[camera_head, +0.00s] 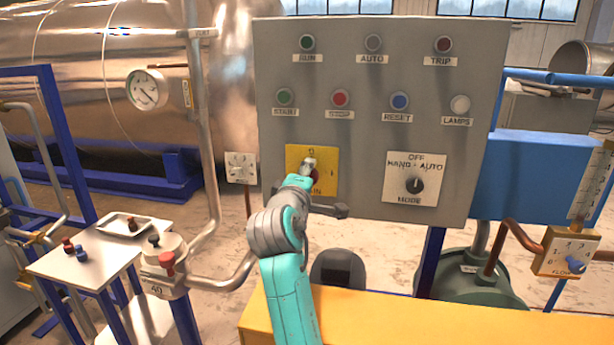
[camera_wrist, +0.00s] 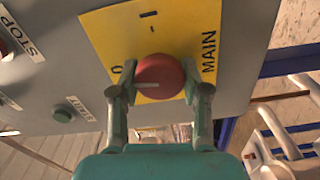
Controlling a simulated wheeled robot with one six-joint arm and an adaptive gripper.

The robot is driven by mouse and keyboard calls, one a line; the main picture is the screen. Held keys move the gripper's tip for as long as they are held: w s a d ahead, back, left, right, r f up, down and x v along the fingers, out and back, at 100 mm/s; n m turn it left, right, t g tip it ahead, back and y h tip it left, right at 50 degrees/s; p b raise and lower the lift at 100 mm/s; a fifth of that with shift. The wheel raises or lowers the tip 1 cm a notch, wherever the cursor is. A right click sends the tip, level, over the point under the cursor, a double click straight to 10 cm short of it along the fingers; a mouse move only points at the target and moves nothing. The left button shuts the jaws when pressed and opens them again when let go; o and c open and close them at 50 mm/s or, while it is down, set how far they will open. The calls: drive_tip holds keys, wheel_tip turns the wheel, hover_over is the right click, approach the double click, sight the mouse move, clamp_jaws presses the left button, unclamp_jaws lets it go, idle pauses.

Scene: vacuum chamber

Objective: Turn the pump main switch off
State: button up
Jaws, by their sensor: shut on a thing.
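The pump main switch is a red round knob (camera_wrist: 160,78) on a yellow plate (camera_wrist: 110,35) lettered MAIN. In the wrist view a 0 mark stands left of the knob and a short stroke mark above it. A pale line on the knob's face lies toward the 0 side. My gripper (camera_wrist: 159,88) is shut on the knob, one finger on each side. In the head view the yellow plate (camera_head: 327,153) is at the lower left of the grey panel (camera_head: 365,145). There my gripper (camera_head: 309,166) covers most of the knob.
The panel also carries a mode selector (camera_head: 415,185) to the right, and start (camera_head: 284,97), red (camera_head: 340,98), reset (camera_head: 399,101) and lamps (camera_head: 460,104) buttons above. A yellow surface (camera_head: 400,315) lies in front below. A pipe with a valve (camera_head: 166,258) stands at left.

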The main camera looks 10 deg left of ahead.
drive_tip(key=shift+f+n, duration=0.1)
drive_tip(key=shift+n, duration=0.7)
drive_tip(key=o, duration=1.1)
drive_tip(key=s, duration=1.2)
drive_tip(key=shift+a, duration=0.2)
